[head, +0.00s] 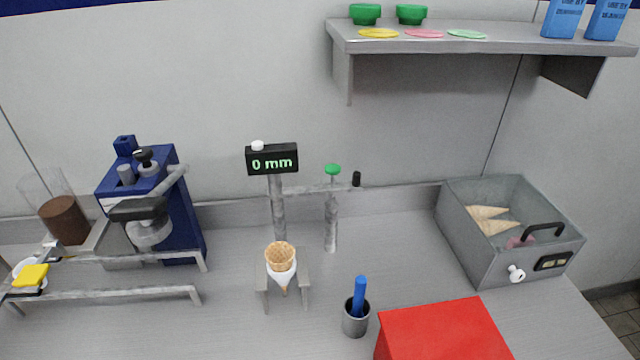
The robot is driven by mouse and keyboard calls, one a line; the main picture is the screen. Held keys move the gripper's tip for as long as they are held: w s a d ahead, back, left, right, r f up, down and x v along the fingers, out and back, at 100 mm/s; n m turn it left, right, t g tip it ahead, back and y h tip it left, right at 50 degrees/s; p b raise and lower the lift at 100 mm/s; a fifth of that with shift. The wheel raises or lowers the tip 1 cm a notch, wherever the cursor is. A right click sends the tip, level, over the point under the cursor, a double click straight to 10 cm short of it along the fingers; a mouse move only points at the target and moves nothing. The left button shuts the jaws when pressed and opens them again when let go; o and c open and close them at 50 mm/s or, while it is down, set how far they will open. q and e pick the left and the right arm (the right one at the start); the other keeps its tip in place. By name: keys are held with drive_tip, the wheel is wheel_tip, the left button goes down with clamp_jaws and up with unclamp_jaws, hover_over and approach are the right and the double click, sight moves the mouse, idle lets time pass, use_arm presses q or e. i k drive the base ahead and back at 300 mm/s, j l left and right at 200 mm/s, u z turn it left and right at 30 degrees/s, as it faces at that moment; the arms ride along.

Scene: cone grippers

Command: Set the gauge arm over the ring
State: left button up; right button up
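The gauge has a black display reading "0 mm" (272,159) on top of a grey post (279,215). Its gauge arm (305,189) reaches right from the post and ends in a black knob (356,179). A grey vertical rod with a green cap (332,170) stands at this arm, to the right of the cone. A waffle cone (280,255) in a white sleeve sits upright in a small grey stand (304,283) in front of the post. The ring itself is hidden by the cone. The arm points away to the right, not over the cone. Neither gripper is in view.
A grey cup with a blue stick (356,318) and a red box (443,332) stand in front. A grey bin with cones (470,262) is at right. A blue machine (185,220) and a grey rail (110,295) are at left. A shelf (480,40) hangs above.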

sight(356, 185)
drive_tip(key=k+l+u, duration=0.2)
drive_tip(key=l, duration=0.3)
drive_tip(key=k+l+u, duration=0.15)
drive_tip(key=k+l, duration=0.25)
